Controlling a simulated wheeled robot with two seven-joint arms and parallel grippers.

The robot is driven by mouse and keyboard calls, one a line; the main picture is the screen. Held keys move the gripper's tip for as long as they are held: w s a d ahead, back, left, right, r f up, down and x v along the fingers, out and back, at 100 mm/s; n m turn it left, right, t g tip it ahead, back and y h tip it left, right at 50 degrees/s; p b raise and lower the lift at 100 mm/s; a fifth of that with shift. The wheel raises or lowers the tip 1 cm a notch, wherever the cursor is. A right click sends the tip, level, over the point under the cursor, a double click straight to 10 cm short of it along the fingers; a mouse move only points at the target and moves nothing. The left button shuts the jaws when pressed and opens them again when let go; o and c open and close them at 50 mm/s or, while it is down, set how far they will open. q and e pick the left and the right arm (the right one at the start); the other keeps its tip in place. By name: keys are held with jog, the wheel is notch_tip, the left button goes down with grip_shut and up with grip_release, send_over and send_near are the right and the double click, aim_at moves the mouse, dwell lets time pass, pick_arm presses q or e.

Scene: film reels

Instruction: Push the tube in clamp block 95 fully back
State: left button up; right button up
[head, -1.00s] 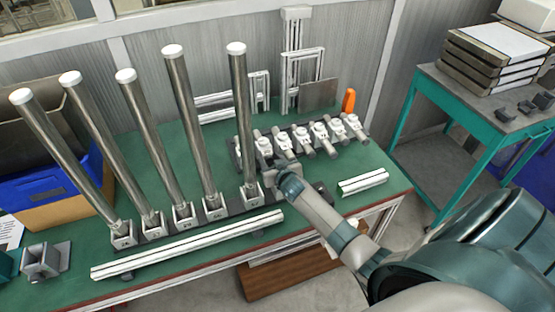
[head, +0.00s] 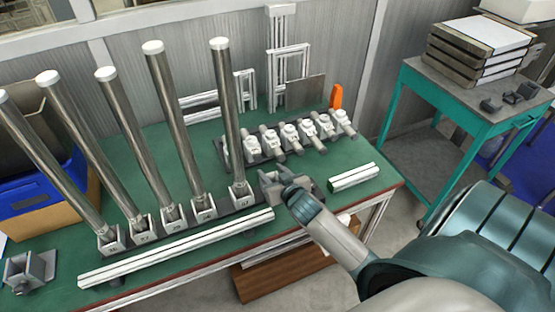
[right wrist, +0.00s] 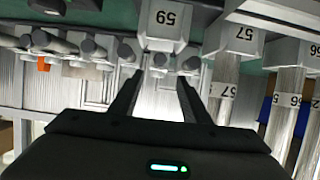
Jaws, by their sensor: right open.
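Several white clamp blocks (head: 290,133) stand in a row on a dark rail at the back right of the green bench, each with a short grey tube (head: 297,146) pointing forward. Their numbers are too small to read in the head view, so I cannot tell which is 95. My right gripper (head: 270,180) is open and empty, in front of the row and just right of the nearest tall tube's base. In the right wrist view its open jaws (right wrist: 155,82) point toward small grey tubes (right wrist: 190,62) that appear upside down. My left gripper is not in view.
Tall tubes (head: 229,120) stand in numbered blocks left of my gripper. A white profile (head: 180,247) lies along the front edge, and a short one (head: 353,176) lies at right. An orange object (head: 336,96) stands behind the clamp row.

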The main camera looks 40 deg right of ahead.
jog(key=v, duration=0.4)
jog(key=shift+s+b, duration=0.2)
jog(key=shift+b, duration=0.1)
jog(key=c, duration=0.7)
jog(key=shift+m, duration=0.4)
grip_shut()
jog(key=m, duration=0.8)
jog(key=m+g+b, duration=0.1)
jog(key=m, duration=0.8)
jog(key=shift+w+d+f, duration=0.1)
jog(key=shift+w+f, duration=0.1)
